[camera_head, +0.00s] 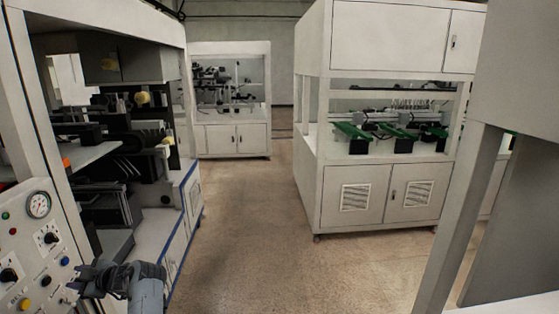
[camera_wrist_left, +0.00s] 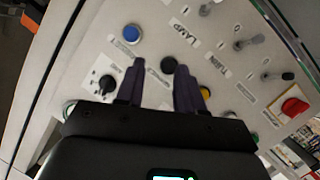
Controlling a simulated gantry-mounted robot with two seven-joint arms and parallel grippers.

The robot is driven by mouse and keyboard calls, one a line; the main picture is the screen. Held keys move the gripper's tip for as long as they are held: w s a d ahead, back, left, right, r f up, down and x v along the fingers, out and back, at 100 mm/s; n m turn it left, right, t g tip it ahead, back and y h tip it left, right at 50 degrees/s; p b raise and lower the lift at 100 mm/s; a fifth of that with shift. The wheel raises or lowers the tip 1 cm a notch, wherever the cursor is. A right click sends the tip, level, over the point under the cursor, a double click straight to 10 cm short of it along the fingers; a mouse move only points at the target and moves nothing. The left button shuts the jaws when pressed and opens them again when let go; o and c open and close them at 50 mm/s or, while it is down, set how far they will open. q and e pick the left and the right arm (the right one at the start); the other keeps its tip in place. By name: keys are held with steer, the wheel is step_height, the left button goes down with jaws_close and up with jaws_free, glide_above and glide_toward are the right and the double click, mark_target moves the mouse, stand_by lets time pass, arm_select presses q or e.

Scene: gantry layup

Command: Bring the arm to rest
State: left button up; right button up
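My left gripper (camera_head: 76,280) is in front of the control panel (camera_head: 22,250) at the lower left of the head view. In the left wrist view its two dark fingers (camera_wrist_left: 160,72) stand apart with nothing between them, so it is open. Beyond the fingers, a black button (camera_wrist_left: 168,65) shows near the right fingertip and a blue button (camera_wrist_left: 132,34) lies up to the left. A yellow button (camera_wrist_left: 205,93) is partly hidden beside the right finger. I cannot tell whether the fingers touch the panel. My right gripper is in neither view.
The panel carries a gauge (camera_head: 39,205), knobs and, in the left wrist view, toggle switches and a red switch (camera_wrist_left: 294,106). A white cabinet machine (camera_head: 390,195) stands at the right, another (camera_head: 232,140) at the back. The floor (camera_head: 245,230) between them is clear.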

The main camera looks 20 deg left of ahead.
arm_select(q)
steer(key=d+f+m+t+h, duration=0.35)
steer(key=d+m, duration=0.25)
steer(key=d, duration=0.3)
steer(key=w+d+f+m+t+h, duration=0.1)
steer(key=d+f+m+t+h, duration=0.2)
steer(key=d+m+t, duration=0.35)
steer(key=d+f+m+t+h, duration=0.35)
steer(key=d+m, duration=0.35)
steer(key=d, duration=0.3)
steer(key=s+d+f+m+g+h, duration=0.3)
steer(key=s+d+f+m+g, duration=0.1)
steer(key=s+d, duration=0.85)
steer(key=s+d+f+m+g+h, duration=0.2)
steer(key=s+d+f+m+g, duration=0.25)
steer(key=s+d, duration=0.8)
step_height(320, 180, up, 23)
steer(key=w+t+p, duration=0.1)
steer(key=p, duration=2.2)
steer(key=shift+d, duration=0.15)
